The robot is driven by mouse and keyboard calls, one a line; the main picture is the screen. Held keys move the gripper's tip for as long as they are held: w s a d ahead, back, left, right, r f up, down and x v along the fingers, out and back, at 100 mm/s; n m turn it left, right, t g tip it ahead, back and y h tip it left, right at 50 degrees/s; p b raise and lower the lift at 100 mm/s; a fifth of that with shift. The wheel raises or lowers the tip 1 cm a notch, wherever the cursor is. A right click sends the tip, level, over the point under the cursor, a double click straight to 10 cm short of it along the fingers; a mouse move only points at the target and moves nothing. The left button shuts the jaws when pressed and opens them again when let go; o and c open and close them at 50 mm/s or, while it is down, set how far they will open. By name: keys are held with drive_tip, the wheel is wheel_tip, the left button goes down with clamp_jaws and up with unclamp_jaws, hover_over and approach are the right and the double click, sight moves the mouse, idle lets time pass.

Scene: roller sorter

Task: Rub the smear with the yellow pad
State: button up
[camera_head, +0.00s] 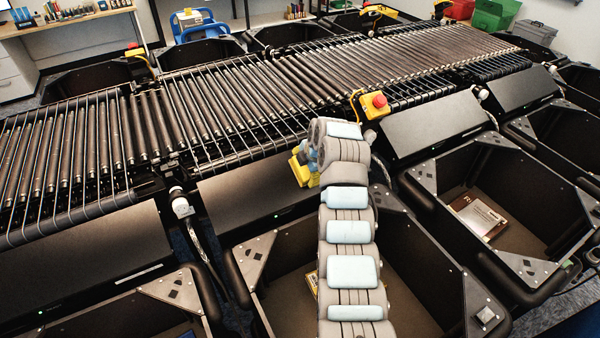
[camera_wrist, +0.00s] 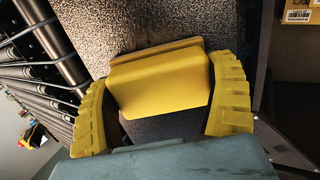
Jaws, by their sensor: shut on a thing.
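The yellow pad (camera_wrist: 160,85) lies between the two ribbed yellow fingers of my gripper (camera_wrist: 160,106) in the wrist view. The fingers are shut on its two ends. Behind the pad is a dark, speckled surface (camera_wrist: 185,30); I cannot tell whether pad and surface touch. In the head view my gripper (camera_head: 304,170) is over the right end of a black sloped panel (camera_head: 250,195) beside the roller conveyor. Yellow shows there, but pad and fingers cannot be told apart.
The roller conveyor (camera_head: 230,95) runs behind the panel. A yellow box with a red stop button (camera_head: 375,103) stands just right of my wrist. Open black bins line the front; one holds a brown package (camera_head: 478,215). A labelled carton (camera_wrist: 298,14) shows at upper right.

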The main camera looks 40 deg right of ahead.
sight(275, 182)
drive_tip(key=shift+d, duration=0.35)
drive_tip(key=shift+s+d+f+b, duration=0.1)
drive_tip(key=shift+d+b, duration=0.6)
drive_tip(key=shift+d, duration=0.15)
drive_tip(key=shift+s+d+f+b, duration=0.1)
drive_tip(key=shift+d+b, duration=0.6)
drive_tip(key=shift+d, duration=0.15)
drive_tip(key=shift+a+f+b, duration=0.1)
drive_tip(key=shift+f+b, duration=0.05)
drive_tip(key=shift+b, duration=0.15)
drive_tip(key=shift+w+a+r+p, duration=0.1)
drive_tip(key=shift+w+a, duration=0.05)
drive_tip(key=shift+a, duration=1.05)
drive_tip(key=shift+w+a+r+p, duration=0.1)
drive_tip(key=shift+w+a+p, duration=0.05)
drive_tip(key=shift+a, duration=1)
drive_tip(key=shift+w+a+r+p, duration=0.1)
drive_tip(key=shift+w+a, duration=0.05)
drive_tip(key=shift+a, duration=1.05)
drive_tip(key=shift+w+a+f, duration=0.1)
drive_tip(key=shift+w+a, duration=0.15)
drive_tip(key=shift+a, duration=1.35)
drive_tip(key=shift+w+a, duration=0.2)
drive_tip(key=shift+a, duration=1.4)
drive_tip(key=shift+d, duration=0.1)
